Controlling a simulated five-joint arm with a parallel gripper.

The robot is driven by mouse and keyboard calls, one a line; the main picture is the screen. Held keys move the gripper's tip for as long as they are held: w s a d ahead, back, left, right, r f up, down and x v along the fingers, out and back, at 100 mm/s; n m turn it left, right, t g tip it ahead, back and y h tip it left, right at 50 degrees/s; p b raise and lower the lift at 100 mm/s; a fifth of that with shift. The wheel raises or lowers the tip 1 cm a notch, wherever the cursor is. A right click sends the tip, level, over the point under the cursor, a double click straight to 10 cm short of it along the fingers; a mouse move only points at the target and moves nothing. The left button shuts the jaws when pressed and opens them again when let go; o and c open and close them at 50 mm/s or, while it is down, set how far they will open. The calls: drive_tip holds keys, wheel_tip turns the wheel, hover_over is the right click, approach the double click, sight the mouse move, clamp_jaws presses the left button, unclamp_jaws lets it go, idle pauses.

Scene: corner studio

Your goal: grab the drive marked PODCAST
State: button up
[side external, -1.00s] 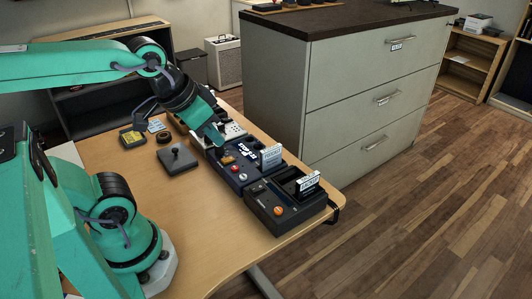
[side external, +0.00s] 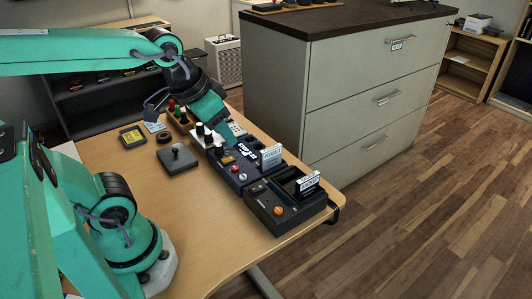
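Two drives with white labels stand upright in dark docks on the desk. One drive (side external: 271,157) is in the farther, blue-grey dock (side external: 240,178); the other drive (side external: 308,184) is in the nearer black dock (side external: 282,219). The label lettering is too small for me to tell surely which one reads PODCAST. My gripper (side external: 230,142) points down over the far part of the blue-grey dock, to the left of the farther drive and apart from it. Its fingertips are too small to show whether they are open or shut. I see nothing held in it.
A dark joystick-like box (side external: 178,160), a small round black object (side external: 164,137) and a yellow-faced box (side external: 132,137) lie left of the docks. A wooden tray (side external: 178,121) with coloured knobs is behind. A grey drawer cabinet (side external: 345,100) stands past the desk. The front desk is clear.

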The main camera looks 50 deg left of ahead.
drive_tip(key=w+a+f+g, duration=0.3)
drive_tip(key=w, duration=0.8)
drive_tip(key=g, duration=0.2)
hover_over(273, 147)
wheel_tip(273, 147, down, 8)
drive_tip(key=shift+s, duration=0.1)
drive_tip(key=shift+w+a+f, duration=0.1)
drive_tip(key=shift+w+f, duration=0.1)
drive_tip(key=shift+f, duration=0.1)
drive_tip(key=shift+f, duration=0.1)
drive_tip(key=shift+f, duration=1.2)
drive_tip(key=shift+f, duration=0.1)
drive_tip(key=shift+s+f, duration=0.1)
drive_tip(key=shift+f, duration=2.4)
drive_tip(key=shift+c, duration=0.2)
